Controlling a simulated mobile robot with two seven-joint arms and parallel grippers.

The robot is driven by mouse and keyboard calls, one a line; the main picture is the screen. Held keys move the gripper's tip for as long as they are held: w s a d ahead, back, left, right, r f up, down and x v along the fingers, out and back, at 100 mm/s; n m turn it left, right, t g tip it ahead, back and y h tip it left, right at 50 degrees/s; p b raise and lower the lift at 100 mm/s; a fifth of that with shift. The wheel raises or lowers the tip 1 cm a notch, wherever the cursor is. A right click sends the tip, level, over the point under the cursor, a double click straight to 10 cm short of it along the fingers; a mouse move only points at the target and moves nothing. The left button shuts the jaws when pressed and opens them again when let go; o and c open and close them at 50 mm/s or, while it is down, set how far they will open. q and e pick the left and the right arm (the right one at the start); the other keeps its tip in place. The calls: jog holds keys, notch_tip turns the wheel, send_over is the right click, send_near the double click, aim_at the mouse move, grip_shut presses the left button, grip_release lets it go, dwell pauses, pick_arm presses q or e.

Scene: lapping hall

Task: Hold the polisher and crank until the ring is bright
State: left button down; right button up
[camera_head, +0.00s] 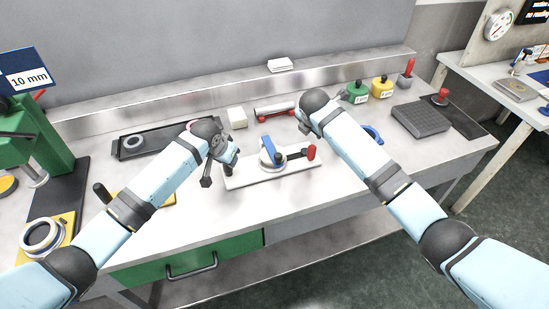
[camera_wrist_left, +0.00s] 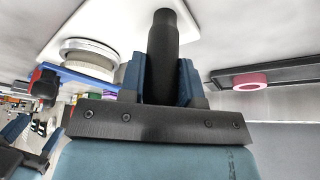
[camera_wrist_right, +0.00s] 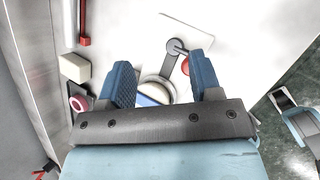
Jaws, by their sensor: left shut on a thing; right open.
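The polisher has a white base plate (camera_head: 238,180), a round grey head with a blue bar (camera_head: 267,145), and a crank arm ending in a red knob (camera_head: 311,152). My left gripper (camera_head: 230,160) is shut on the black upright handle at the plate's left end; the handle (camera_wrist_left: 163,45) stands between the fingers in the left wrist view. The pale ring (camera_wrist_left: 88,55) sits under the blue bar there; its brightness is hard to judge. My right gripper (camera_wrist_right: 163,78) is open and empty above the polisher, apart from the crank knob (camera_wrist_right: 186,66).
A dark tray (camera_head: 160,142) with rings lies at the left, near a white block (camera_head: 237,117) and a red-ended bar (camera_head: 274,109). Green (camera_head: 357,92) and yellow (camera_head: 382,87) bottles stand at the back right. A dark grey block (camera_head: 421,119) lies at the right.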

aim_at(312, 147)
jog(key=s+n, duration=0.1)
jog(key=s+f+n+g, duration=0.1)
jog(key=s+n, duration=0.1)
jog(key=shift+s+a+f+g+h, duration=0.2)
jog(key=shift+a+f+g+h, duration=0.1)
jog(key=shift+g, duration=0.1)
jog(key=shift+s+f+n, duration=0.25)
jog(key=shift+n, duration=0.15)
jog(key=shift+x, duration=3.8)
jog(key=c, duration=0.8)
jog(key=shift+c, duration=0.2)
